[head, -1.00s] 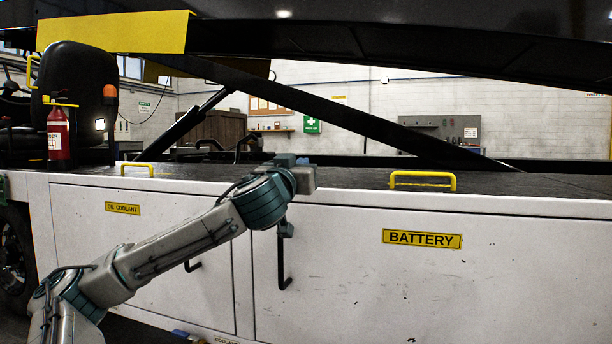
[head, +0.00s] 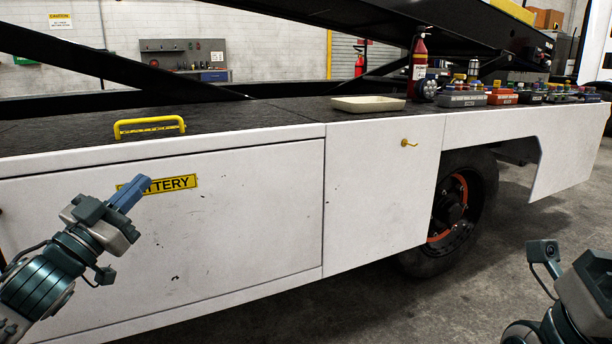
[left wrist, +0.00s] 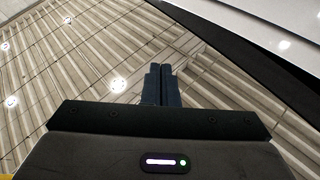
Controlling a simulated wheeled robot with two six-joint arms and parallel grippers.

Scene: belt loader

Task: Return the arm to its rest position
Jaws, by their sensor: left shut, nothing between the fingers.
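My left gripper (head: 128,194) is in the lower left of the head view, its blue fingers shut and empty. It is in front of the white side of the loader, with its tips overlapping the yellow BATTERY label (head: 180,184) in the picture. The left wrist view also shows the closed fingers (left wrist: 161,84), pointing at the ceiling with nothing between them. Part of my right arm (head: 580,295) shows at the lower right of the head view. Its fingers are out of the frame.
The loader's white panel (head: 380,205) runs across in front of me. On its dark deck are a yellow handle (head: 150,127), a shallow beige tray (head: 368,104), a red extinguisher (head: 418,68) and several battery-like boxes (head: 502,97). Grey floor (head: 470,300) is clear at the right.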

